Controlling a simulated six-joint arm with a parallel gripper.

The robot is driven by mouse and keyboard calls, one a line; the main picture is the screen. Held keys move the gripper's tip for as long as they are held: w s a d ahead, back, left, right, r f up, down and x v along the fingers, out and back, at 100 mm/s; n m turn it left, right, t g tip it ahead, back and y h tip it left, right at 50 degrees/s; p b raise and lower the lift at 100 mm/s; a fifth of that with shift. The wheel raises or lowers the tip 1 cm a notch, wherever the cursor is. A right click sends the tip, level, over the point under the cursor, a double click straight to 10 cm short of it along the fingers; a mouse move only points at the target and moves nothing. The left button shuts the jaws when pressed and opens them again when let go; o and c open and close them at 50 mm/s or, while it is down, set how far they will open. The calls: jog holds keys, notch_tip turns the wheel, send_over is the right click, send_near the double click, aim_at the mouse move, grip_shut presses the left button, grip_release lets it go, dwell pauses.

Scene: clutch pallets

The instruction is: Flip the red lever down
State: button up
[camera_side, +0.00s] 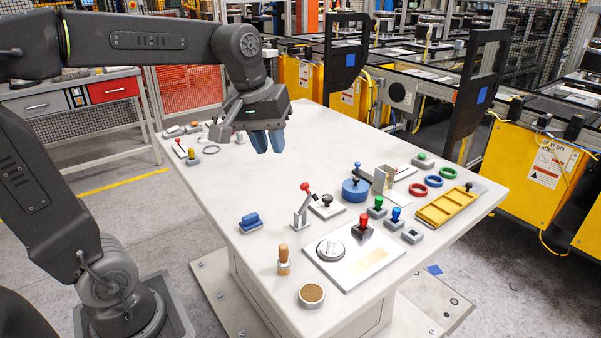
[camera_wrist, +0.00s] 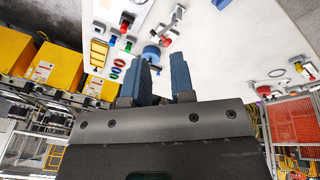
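A red-knobbed lever (camera_side: 305,187) stands on a small grey bracket near the middle of the white table. Its arm points up and leans slightly. In the wrist view a red knob (camera_wrist: 167,41), apparently the same lever, shows just beyond the fingertips. A second, smaller red-tipped lever (camera_side: 179,141) is at the table's far left edge. My gripper (camera_side: 270,150) hangs above the table, behind and left of the middle lever and clear of it. Its two blue fingers are apart with nothing between them, as the wrist view (camera_wrist: 162,64) also shows.
Right of the lever are a black-knobbed plate (camera_side: 326,207), a blue round part (camera_side: 355,189) and a panel with a dial (camera_side: 331,248). A blue block (camera_side: 250,222) and a wooden-handled stamp (camera_side: 283,262) are nearer. The table under my gripper is mostly clear.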

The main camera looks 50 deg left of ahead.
jog(key=w+a+n, duration=0.1)
jog(key=w+a, duration=0.1)
jog(key=w+a+n+g, duration=0.1)
jog(key=w+n, duration=0.1)
jog(key=w+a+n, duration=0.1)
jog(key=w+a, duration=0.1)
jog(key=w, duration=0.1)
jog(key=shift+a+n+g+h, duration=0.3)
jog(key=shift+a+n+g, duration=0.05)
jog(key=shift+n+g, duration=0.05)
grip_shut()
jog(key=w+a+f+n+g+h, duration=0.1)
jog(key=w+a+f+n, duration=0.1)
jog(key=w+a+n, duration=0.3)
jog(key=shift+w+a+f, duration=0.25)
jog(key=shift+w+a, duration=0.15)
jog(key=shift+a, duration=0.75)
